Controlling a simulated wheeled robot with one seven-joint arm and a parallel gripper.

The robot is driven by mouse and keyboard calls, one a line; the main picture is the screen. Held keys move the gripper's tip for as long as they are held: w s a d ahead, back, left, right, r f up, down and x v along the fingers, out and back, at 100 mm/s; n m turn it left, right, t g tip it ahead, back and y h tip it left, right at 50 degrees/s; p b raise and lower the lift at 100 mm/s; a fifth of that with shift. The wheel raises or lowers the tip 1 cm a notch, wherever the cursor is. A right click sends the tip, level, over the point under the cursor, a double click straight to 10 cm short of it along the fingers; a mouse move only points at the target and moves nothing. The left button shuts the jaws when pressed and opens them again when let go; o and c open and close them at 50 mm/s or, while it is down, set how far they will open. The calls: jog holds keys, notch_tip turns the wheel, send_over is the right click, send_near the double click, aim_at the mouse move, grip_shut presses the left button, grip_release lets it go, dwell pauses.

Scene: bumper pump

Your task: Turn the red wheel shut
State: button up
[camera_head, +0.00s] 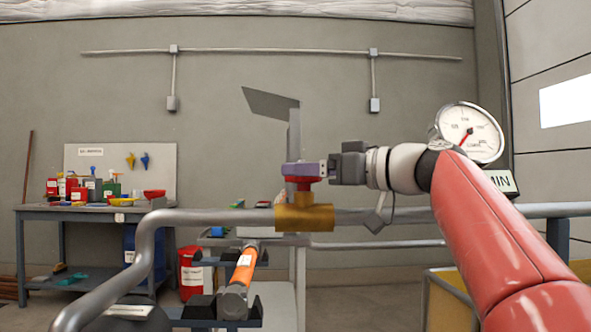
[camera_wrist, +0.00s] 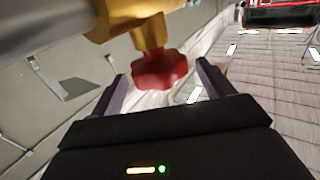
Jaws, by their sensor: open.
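The red wheel (camera_head: 303,181) sits on top of a brass-yellow valve body (camera_head: 304,214) on a grey pipe. My gripper (camera_head: 304,169) reaches in from the right at the wheel's height, and its purple fingers hide part of the wheel. In the wrist view the red wheel (camera_wrist: 160,72) lies between the tips of my gripper's fingers (camera_wrist: 160,78). The fingers are open, with a visible gap on each side of the wheel. I cannot tell how far the wheel is turned.
The grey pipe (camera_head: 400,215) runs right from the valve and bends down at left. A pressure gauge (camera_head: 469,133) stands at right behind my arm. A grey plate on a post (camera_head: 270,104) rises behind the valve. An orange cylinder (camera_head: 244,266) lies below.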

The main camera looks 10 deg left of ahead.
jog(key=shift+x, duration=1.8)
jog(key=c, duration=1)
